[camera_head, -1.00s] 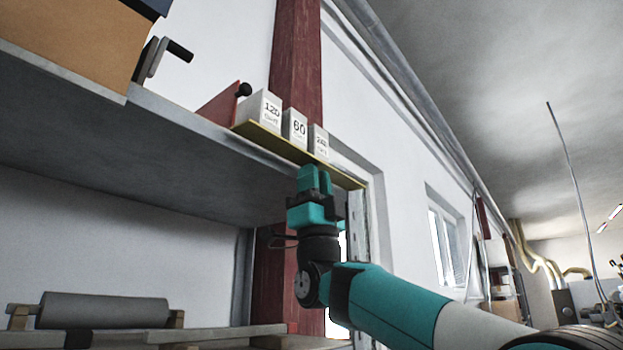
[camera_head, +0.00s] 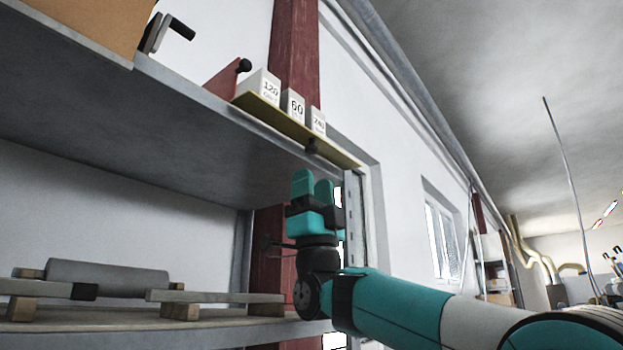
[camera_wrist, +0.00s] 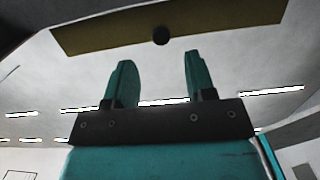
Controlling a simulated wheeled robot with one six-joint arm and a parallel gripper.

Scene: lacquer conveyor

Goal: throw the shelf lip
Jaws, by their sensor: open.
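The shelf lip (camera_head: 290,128) is a yellow strip along the front edge of the upper shelf, with a small dark knob (camera_head: 311,146) on it. In the wrist view the lip (camera_wrist: 110,33) spans the top, and the knob (camera_wrist: 161,36) shows beyond and between the fingertips. My gripper (camera_head: 313,182) is open and empty, fingers pointing up, just below the lip near the knob. The fingers (camera_wrist: 157,64) appear apart from the knob in the wrist view.
White boxes marked 120 (camera_head: 262,86), 60 (camera_head: 293,105) and 240 (camera_head: 317,121) stand behind the lip. A red wedge-shaped piece with a black ball (camera_head: 228,80) is left of them. A grey roller (camera_head: 107,277) lies on the lower shelf. A metal upright (camera_head: 353,215) stands close right.

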